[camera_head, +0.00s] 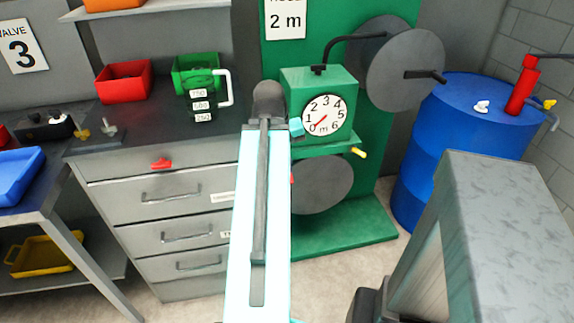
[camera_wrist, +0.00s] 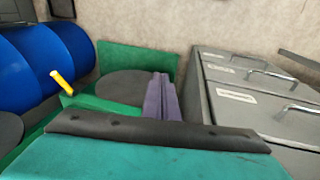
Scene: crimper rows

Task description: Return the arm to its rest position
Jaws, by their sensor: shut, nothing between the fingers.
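My arm rises through the middle of the head view as a long pale cyan link with a dark strip. It stands in front of the grey drawer cabinet (camera_head: 165,228) and beside the green machine with a round dial (camera_head: 323,115). My gripper (camera_wrist: 161,98) shows in the wrist view as two purple fingers pressed together, with nothing between them. The green base plate and grey disc (camera_wrist: 125,87) lie beyond the fingers, and the drawers are to their right. In the head view the fingers are hidden behind the arm.
A blue drum (camera_head: 415,165) stands at the right. A yellow-tipped handle (camera_head: 360,152) juts from the machine. A low table with a blue tray (camera_head: 18,175) is at the left.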

